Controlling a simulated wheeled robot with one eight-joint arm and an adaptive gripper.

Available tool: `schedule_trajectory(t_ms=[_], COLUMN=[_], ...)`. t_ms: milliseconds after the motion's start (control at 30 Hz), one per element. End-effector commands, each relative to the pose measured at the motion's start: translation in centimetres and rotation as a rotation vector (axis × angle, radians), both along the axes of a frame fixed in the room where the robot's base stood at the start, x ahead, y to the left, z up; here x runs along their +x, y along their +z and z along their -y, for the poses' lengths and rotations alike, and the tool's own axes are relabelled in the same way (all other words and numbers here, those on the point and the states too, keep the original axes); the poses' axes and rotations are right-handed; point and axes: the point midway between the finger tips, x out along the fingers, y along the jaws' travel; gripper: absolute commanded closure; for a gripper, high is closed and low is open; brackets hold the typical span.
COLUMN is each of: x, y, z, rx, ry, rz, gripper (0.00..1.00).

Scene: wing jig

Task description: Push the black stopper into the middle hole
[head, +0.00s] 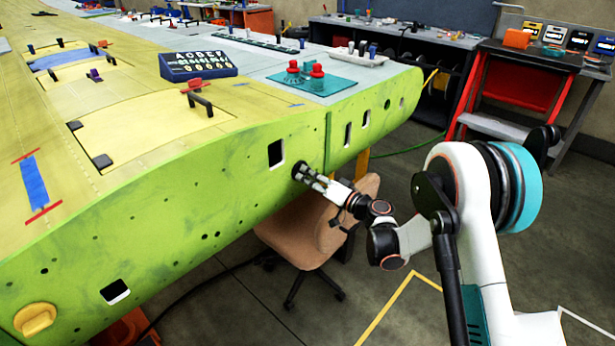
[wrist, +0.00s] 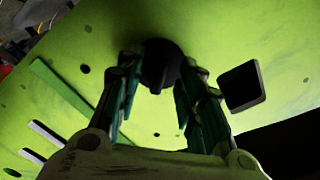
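The black stopper (head: 298,171) is at the end of my gripper (head: 311,178), against or very close to the green edge face of the wing (head: 225,190). In the wrist view the stopper (wrist: 160,62) is a dark round knob between the two fingertips, and the fingers (wrist: 162,75) close on its sides. I cannot tell how deep it sits or whether it touches the face. The hole behind it is hidden by the stopper and fingers.
A square cutout (head: 276,153) is just left of my gripper, and slots (head: 348,134) lie to the right. A yellow stopper (head: 36,320) sits at the lower left of the face. A brown chair (head: 310,230) stands below my gripper. Workbenches are behind.

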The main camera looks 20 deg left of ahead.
Motion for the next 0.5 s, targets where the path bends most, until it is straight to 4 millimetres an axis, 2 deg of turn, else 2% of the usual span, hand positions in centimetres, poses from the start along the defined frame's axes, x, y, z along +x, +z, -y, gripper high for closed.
schedule_trajectory(t_ms=[300, 500], x=[-2.3, -3.5], y=[0.0, 0.0], z=[6.1, 8.8], rx=[0.000, 0.000], ry=[-0.004, -0.004], rz=[0.000, 0.000], gripper=[0.65, 0.65])
